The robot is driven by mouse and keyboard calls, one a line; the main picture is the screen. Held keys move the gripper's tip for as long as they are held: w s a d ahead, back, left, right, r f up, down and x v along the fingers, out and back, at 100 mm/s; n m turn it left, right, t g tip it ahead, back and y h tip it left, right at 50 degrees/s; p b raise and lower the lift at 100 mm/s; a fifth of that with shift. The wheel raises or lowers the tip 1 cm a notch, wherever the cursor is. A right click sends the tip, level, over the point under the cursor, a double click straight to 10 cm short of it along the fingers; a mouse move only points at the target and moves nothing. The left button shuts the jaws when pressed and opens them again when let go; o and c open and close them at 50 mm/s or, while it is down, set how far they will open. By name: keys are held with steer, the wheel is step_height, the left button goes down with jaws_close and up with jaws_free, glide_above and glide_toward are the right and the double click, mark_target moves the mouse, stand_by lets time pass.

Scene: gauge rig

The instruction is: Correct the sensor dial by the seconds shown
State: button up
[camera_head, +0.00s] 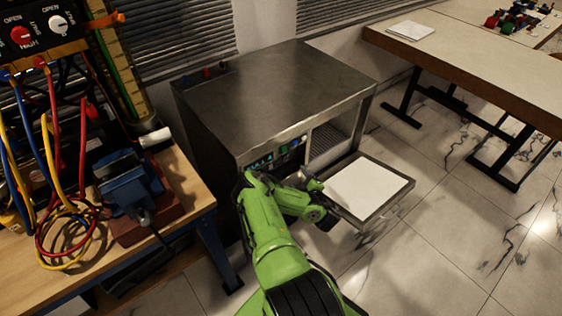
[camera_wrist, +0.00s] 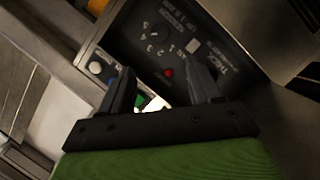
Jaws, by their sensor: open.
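A dark control panel (camera_wrist: 205,25) fills the upper part of the wrist view, seen tilted. It has a small dark dial (camera_wrist: 157,37) ringed by white numbers, a pale square (camera_wrist: 193,47), a red round spot (camera_wrist: 168,72) and white lettering, partly too blurred to read. I cannot tell for sure which control is the sensor dial. My gripper (camera_wrist: 160,70) is open, its fingers apart in front of the panel, with nothing seen held. In the head view the metal cabinet (camera_head: 275,90) carries a lit teal display (camera_head: 262,163), partly hidden by my arm.
An open tray (camera_head: 405,187) with a white sheet (camera_head: 365,190) juts from the cabinet's front, just right of my arm. A workbench (camera_head: 190,185) with coloured cables (camera_head: 60,235) and a blue vise (camera_head: 130,185) stands left. A wooden table (camera_head: 480,65) stands right. Tiled floor is clear at lower right.

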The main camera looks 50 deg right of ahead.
mark_target(286, 158)
steer(key=b+x, duration=0.1)
steer(key=x, duration=0.3)
steer(key=b+x, duration=0.2)
steer(key=x, duration=0.2)
steer(key=b+x, duration=0.1)
steer(key=x, duration=0.3)
steer(key=shift+f+b, duration=0.25)
steer(key=shift+b, duration=0.05)
steer(key=shift+w+d, duration=0.3)
steer(key=shift+w, duration=0.05)
steer(key=c, duration=1)
steer(key=shift+r, duration=0.1)
